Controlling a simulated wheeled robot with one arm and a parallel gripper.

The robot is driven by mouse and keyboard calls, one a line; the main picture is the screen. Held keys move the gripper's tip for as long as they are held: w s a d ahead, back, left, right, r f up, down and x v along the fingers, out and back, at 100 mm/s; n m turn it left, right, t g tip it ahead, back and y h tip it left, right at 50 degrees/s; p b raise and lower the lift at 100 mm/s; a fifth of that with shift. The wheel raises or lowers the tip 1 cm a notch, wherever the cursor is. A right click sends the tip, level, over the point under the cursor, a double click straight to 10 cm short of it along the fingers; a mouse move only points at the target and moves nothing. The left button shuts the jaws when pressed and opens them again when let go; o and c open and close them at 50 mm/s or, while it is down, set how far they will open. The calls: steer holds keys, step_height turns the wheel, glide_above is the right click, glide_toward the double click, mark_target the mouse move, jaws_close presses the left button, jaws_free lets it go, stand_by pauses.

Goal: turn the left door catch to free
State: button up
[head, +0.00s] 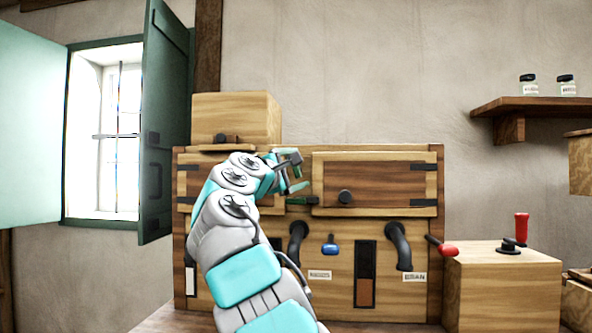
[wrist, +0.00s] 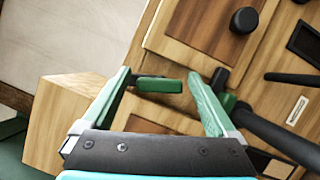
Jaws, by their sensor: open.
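My gripper (head: 298,173) is open in front of the post between the two cabinet doors. In the wrist view, a green catch (wrist: 160,86) shows between the open fingers (wrist: 159,76), apart from both as far as I can see. A second green-and-black catch (wrist: 229,102) is partly hidden behind the right finger. In the head view, one dark green catch (head: 301,201) shows low, beside the right door (head: 385,183). I cannot tell for sure which catch belongs to the left door. My arm covers most of that door in the head view; part of it (wrist: 145,125) shows in the wrist view.
The right door has a black knob (head: 345,197). Below are black curved pipes (head: 400,245), a blue handle (head: 330,245) and a dark slot (head: 365,260). A wooden box (head: 237,115) stands on the cabinet. A red-handled lever (head: 445,249) juts out at the right.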

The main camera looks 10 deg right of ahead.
steer(key=b+v, duration=0.1)
steer(key=v, duration=0.6)
steer(key=shift+s+a+b, duration=0.25)
steer(key=shift+b, duration=0.05)
steer(key=shift+d+f, duration=0.1)
steer(key=shift+f, duration=0.05)
stand_by(0.3)
